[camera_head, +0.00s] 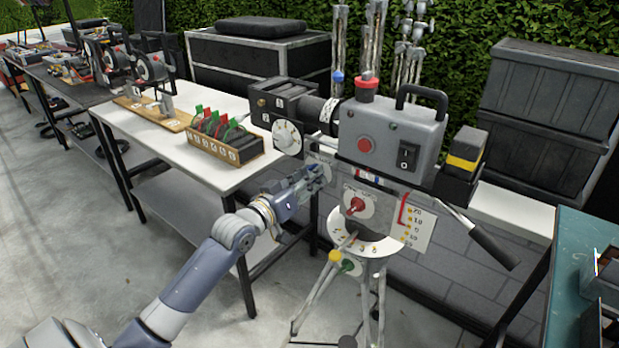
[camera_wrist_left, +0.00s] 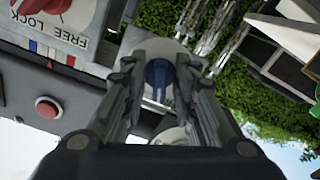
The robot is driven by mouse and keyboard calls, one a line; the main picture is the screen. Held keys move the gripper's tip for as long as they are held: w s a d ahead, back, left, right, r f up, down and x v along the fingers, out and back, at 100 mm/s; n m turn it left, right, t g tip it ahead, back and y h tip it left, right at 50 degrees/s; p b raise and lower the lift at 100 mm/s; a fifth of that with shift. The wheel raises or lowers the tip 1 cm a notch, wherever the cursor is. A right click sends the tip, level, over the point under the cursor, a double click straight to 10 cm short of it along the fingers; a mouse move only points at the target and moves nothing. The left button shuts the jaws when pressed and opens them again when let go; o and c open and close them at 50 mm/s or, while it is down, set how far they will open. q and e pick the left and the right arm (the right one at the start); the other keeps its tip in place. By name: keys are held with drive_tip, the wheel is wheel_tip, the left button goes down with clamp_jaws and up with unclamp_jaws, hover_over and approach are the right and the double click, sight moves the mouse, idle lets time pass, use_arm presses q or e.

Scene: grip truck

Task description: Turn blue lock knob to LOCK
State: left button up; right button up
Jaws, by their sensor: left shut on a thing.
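The blue lock knob (camera_wrist_left: 158,76) shows in the left wrist view on a pale round plate, between the two fingers of my left gripper (camera_wrist_left: 160,68). The gripper is shut on it. In the head view my left gripper (camera_head: 318,176) reaches the left side of the camera head's mount, in front of a pale plate (camera_head: 315,158), and hides the blue knob. The knob's pointer and the markings around it cannot be read. My right gripper is not in view.
A red knob (camera_head: 356,205) on a white plate is right of the gripper; its plate in the wrist view (camera_wrist_left: 50,35) reads FREE LOCK. The grey camera body (camera_head: 390,135) stands above on a tripod (camera_head: 310,295). A white table (camera_head: 190,150) is to the left.

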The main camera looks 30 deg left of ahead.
use_arm(q)
drive_tip(key=m+p, duration=0.1)
drive_tip(key=m, duration=0.2)
drive_tip(key=m+p, duration=0.1)
drive_tip(key=m, duration=0.2)
drive_tip(key=m+p, duration=0.1)
drive_tip(key=m, duration=0.3)
drive_tip(key=shift+a, duration=0.25)
drive_tip(key=shift+m, duration=0.3)
drive_tip(key=o, duration=0.7)
drive_tip(key=shift+s, duration=0.1)
drive_tip(key=s, duration=0.8)
drive_tip(key=s+a, duration=0.1)
drive_tip(key=s, duration=0.2)
drive_tip(key=shift+s, duration=0.4)
